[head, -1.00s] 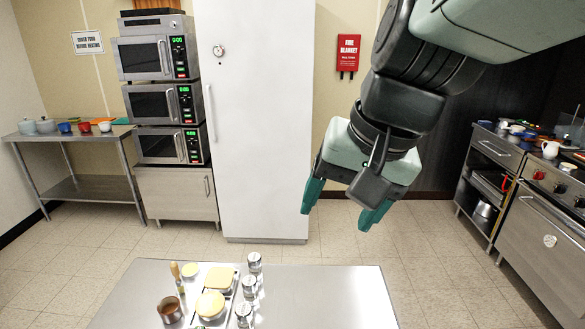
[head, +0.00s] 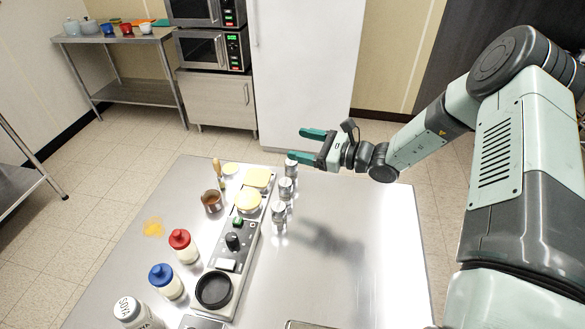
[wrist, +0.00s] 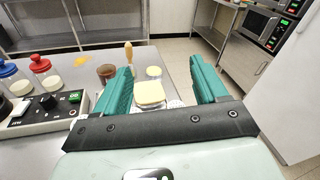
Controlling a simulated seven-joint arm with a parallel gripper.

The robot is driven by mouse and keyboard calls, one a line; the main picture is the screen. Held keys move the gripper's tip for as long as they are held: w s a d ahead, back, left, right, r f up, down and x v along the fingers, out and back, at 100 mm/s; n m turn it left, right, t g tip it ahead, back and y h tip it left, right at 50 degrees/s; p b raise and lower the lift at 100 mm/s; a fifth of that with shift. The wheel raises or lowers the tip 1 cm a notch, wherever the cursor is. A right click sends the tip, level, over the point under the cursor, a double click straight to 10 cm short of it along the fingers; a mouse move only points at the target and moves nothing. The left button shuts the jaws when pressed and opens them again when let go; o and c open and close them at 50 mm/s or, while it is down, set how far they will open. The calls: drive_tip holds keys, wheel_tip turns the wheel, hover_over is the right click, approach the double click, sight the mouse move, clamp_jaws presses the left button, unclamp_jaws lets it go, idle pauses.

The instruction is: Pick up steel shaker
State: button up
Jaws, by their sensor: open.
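Three small steel shakers stand in a row on the steel table (head: 360,235), right of the tub and control strip: a far one (head: 291,168), a middle one (head: 285,189) and a near one (head: 279,216). I cannot tell which one is meant. My gripper (head: 297,145) is open and empty, its fingers pointing left in the head view. It is near the far shaker, with the lower finger overlapping that shaker's top; contact is unclear. In the wrist view the open fingers (wrist: 160,66) frame a yellow-lidded tub (wrist: 149,93), and the shakers are mostly hidden.
Yellow-topped tubs (head: 248,202) and a brown pot (head: 212,201) with a wooden-handled brush (head: 217,172) stand left of the shakers. Red-capped (head: 182,245) and blue-capped (head: 165,281) bottles stand nearer. The table's right side is clear.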

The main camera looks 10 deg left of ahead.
sight(296, 173)
drive_tip(key=f+m+t, duration=0.1)
drive_tip(key=f, duration=0.4)
drive_tip(key=w+f+m+t, duration=0.1)
drive_tip(key=f+m, duration=0.1)
drive_tip(key=f, duration=0.2)
drive_tip(key=w+d+f+m+t, duration=0.1)
drive_tip(key=f+m, duration=0.1)
drive_tip(key=f, duration=0.3)
drive_tip(key=shift+w+f+t, duration=0.1)
drive_tip(key=shift+f+t, duration=0.25)
drive_tip(key=shift+t, duration=0.05)
drive_tip(key=shift+x, duration=3.85)
drive_tip(key=shift+r, duration=0.15)
